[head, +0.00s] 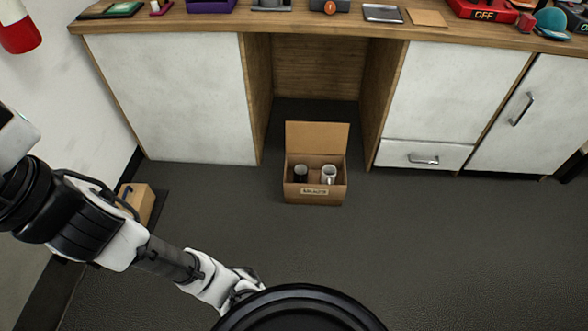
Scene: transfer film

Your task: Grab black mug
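A cardboard box (296,197) stands on the dark floor with its back flap raised and a label on its front. The black mug (301,174) is inside it on the left, partly hidden by the box walls. A white mug (328,174) is beside it on the right in the same box. My gripper (250,284) is low in the picture, in front of and left of the box, apart from it. Its fingers are small and partly hidden by the black round part of my body, so whether it is open is unclear.
A wooden counter (340,24) with white cabinets (175,95) runs behind the box, with a knee space between them. Several items lie on the counter. Another cardboard box (141,201) is on the floor by the left wall. Floor (420,240) to the right is clear.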

